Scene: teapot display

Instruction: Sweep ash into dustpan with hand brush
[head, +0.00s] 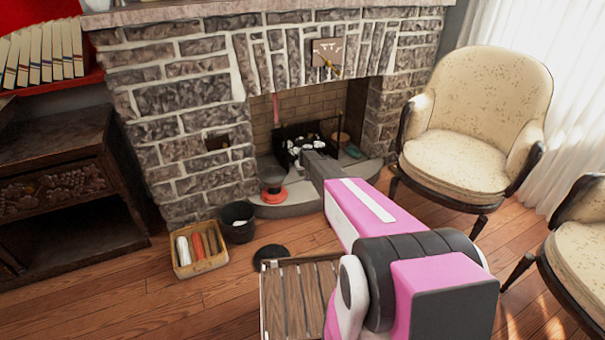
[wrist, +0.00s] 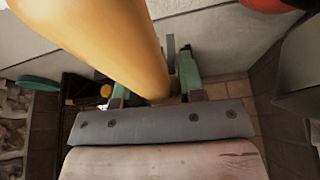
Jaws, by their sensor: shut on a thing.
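My gripper (wrist: 156,90) is shut on a thick yellow-orange handle (wrist: 105,40), which crosses the wrist view from the upper left. It looks like the hand brush's handle; no bristles can be made out. In the head view, the grey end of my arm (head: 322,163) reaches over the hearth to the fireplace opening, and the held thing is hidden. Whitish lumps (head: 306,142), perhaps ash or burnt pieces, show around the dark grate (head: 292,132). I cannot pick out a dustpan for certain. A red-orange item with a dark top (head: 272,184) sits on the hearth's left part.
A black bucket (head: 238,221) and a box of rolls (head: 200,249) stand on the floor left of the hearth. A green item (head: 353,151) lies on the hearth's right. An armchair (head: 488,105) stands right of the fireplace. Wooden floor (head: 165,305) is clear at front left.

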